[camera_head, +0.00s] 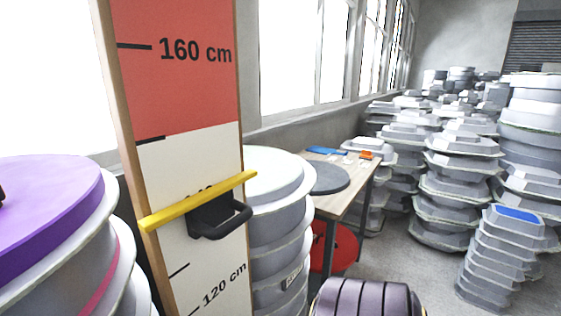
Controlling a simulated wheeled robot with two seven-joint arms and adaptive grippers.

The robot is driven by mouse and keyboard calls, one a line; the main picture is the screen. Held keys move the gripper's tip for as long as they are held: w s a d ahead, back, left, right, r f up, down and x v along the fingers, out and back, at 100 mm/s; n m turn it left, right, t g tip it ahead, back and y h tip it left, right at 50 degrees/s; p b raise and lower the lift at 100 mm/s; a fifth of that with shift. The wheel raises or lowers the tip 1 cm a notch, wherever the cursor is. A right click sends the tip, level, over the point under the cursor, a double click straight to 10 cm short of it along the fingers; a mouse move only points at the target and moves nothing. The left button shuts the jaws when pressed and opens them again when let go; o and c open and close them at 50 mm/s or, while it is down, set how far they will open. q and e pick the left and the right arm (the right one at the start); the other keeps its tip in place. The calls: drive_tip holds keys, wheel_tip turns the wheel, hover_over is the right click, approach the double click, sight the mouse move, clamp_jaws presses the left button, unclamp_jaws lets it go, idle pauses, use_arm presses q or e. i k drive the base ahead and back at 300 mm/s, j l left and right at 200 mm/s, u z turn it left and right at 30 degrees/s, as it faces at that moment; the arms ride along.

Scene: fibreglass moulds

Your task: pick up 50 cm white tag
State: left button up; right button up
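A small pale tag (292,277) with dark marks is on the side of a stack of round white-grey moulds (275,235), right of the measuring board. Its writing is too small to read, so I cannot tell whether it says 50 cm. I see no other white tag. Neither of my grippers can be made out in the head view.
A tall red-and-white measuring board (180,80) with a yellow bar (200,200) and black handle (222,218) stands left of centre. A purple-topped stack (50,205) is at left. A wooden table (350,205) stands behind. Mould stacks (460,170) fill the right.

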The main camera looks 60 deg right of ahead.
sight(363, 166)
drive_tip(key=k+l+z, duration=0.2)
drive_tip(key=l+z, duration=0.25)
drive_tip(key=k+l+z, duration=0.1)
drive_tip(key=l+z, duration=1.3)
drive_tip(key=i+l+z, duration=0.15)
drive_tip(key=l+z, duration=0.3)
drive_tip(key=i+l+z, duration=0.25)
drive_tip(key=i, duration=0.2)
drive_tip(key=i+l+z, duration=0.2)
drive_tip(key=i, duration=0.25)
drive_tip(key=j, duration=0.1)
